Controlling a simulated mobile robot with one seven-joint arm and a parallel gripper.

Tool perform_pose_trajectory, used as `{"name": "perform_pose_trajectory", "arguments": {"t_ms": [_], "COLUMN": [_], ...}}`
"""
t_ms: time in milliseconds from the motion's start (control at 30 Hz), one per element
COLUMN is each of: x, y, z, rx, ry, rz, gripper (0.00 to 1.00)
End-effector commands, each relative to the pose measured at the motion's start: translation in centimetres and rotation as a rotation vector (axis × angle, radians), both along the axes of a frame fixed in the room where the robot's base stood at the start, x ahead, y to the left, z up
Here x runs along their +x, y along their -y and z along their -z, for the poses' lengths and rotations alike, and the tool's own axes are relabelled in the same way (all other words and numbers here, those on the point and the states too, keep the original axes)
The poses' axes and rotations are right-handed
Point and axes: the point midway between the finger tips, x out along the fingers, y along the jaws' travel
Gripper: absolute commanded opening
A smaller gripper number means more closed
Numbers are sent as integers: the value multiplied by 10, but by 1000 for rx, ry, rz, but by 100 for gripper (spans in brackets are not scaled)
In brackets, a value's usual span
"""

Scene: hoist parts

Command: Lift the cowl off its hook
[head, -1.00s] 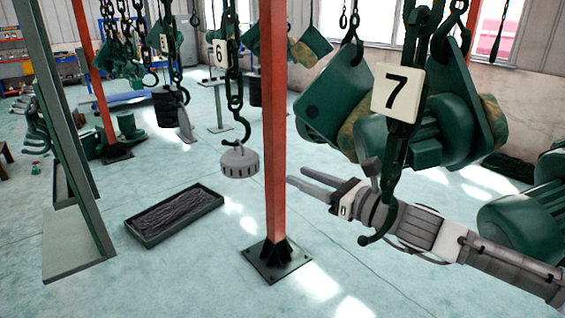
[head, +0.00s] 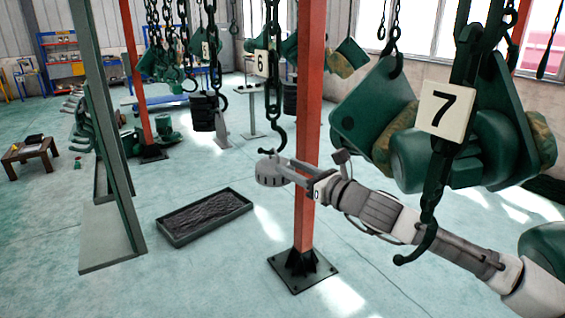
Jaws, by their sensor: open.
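The cowl (head: 267,175) is a light grey, round cap with slots around its side. It hangs in the middle of the head view from the dark hook (head: 277,137) at the end of the chain with the number 6 plate. My gripper (head: 285,168) is open and reaches in from the right, past the red post. Its fingertips overlap the cowl's right side in this view. I cannot tell whether they touch it, or exactly how the fingers lie around it. Part of the cowl's right side is hidden by the fingers.
A red post (head: 305,190) stands right beside my gripper. A large empty hook (head: 425,240) under the number 7 plate (head: 446,109) hangs near my arm, with green machine parts behind it. A dark shallow tray (head: 205,215) lies on the floor at left.

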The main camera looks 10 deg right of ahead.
Motion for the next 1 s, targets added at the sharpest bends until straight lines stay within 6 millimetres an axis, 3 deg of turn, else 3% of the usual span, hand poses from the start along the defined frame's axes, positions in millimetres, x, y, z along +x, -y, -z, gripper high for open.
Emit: {"name": "perform_pose_trajectory", "arguments": {"t_ms": [300,667,900,1000], "x": [27,30,30,30], "y": [-16,-17,-17,-17], "z": [0,0,0,0], "rx": [0,-1,-1,-1], "ry": [0,0,0,0], "rz": [-2,0,0,0], "gripper": [44,44,0,0]}}
